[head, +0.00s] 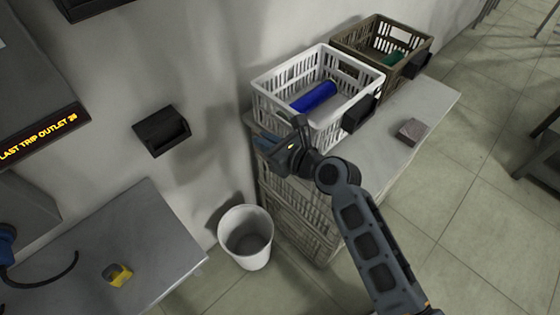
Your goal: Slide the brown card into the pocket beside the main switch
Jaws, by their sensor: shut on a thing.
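My gripper (274,143) is in front of the white basket's near left corner, above the stacked crates. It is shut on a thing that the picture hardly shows. I take this to be the brown card, but its outline is hidden at the fingers. A black open-topped holder (161,131) is fixed to the wall on the left, apart from my gripper. It looks like a pocket. I cannot make out a main switch for certain.
A white basket (329,113) with a blue roll (314,96) and a brown basket (377,33) stand on the counter (437,98). A small brownish block (411,131) lies there. A white bin (246,237) stands below. The left table (150,235) bears a yellow-grey object (118,274).

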